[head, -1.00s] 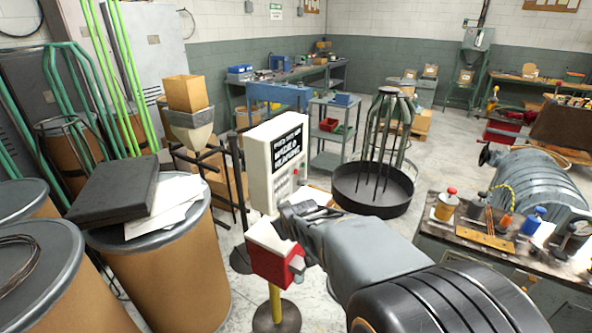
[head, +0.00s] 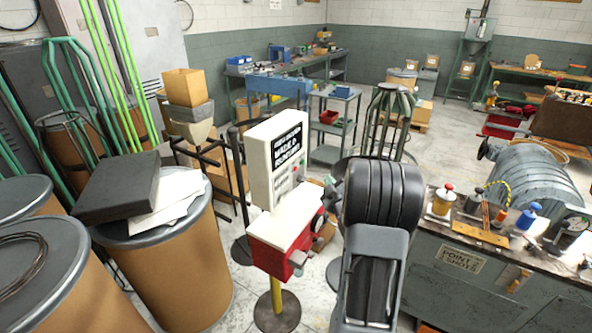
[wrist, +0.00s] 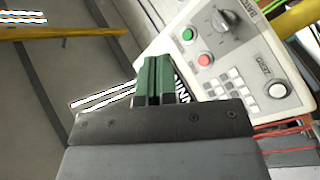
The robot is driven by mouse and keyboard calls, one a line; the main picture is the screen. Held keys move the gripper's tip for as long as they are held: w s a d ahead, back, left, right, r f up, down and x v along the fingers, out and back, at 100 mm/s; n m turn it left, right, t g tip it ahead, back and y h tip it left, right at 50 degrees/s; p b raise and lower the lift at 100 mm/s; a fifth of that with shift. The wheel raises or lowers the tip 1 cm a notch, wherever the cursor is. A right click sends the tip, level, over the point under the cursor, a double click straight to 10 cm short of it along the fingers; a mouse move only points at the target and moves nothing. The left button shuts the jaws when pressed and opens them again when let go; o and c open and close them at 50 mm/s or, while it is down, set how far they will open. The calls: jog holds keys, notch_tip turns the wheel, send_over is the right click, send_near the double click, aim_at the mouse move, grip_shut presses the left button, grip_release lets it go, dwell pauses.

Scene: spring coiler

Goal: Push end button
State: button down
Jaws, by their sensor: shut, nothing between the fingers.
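The white control panel (head: 278,155) stands upright on a red-and-white box (head: 283,240) in the head view. In the wrist view its face (wrist: 240,62) is tilted and shows a green button (wrist: 187,34), a red button (wrist: 205,59), a black knob (wrist: 225,20), a pale keypad and a round white button (wrist: 277,89) beside the word ZERO. I cannot read which one is labelled end. My gripper (wrist: 154,70) has green fingers, shut and empty. In the wrist view they overlap the panel's lower left edge, left of the buttons; contact cannot be told. The head view does not show the fingertips clearly.
A fibre drum (head: 170,265) with a black box (head: 118,186) and papers on it stands left of the panel. A workbench (head: 480,270) with small bottles and tools is at the right. Open floor (head: 452,135) lies farther back.

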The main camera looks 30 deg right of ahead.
aim_at(296, 169)
jog(key=w+a, duration=0.4)
jog(key=w, duration=0.3)
jog(key=shift+w+a, duration=0.15)
jog(key=shift+w, duration=0.2)
dwell(0.5)
jog(key=shift+w+a+b, duration=0.35)
jog(key=shift+w+b, duration=0.4)
jog(key=shift+b, duration=0.3)
dwell(2.3)
jog(key=shift+s, duration=0.1)
dwell(0.3)
jog(key=shift+s+d+b, duration=0.35)
jog(key=shift+s+b, duration=0.15)
jog(key=shift+s, duration=0.1)
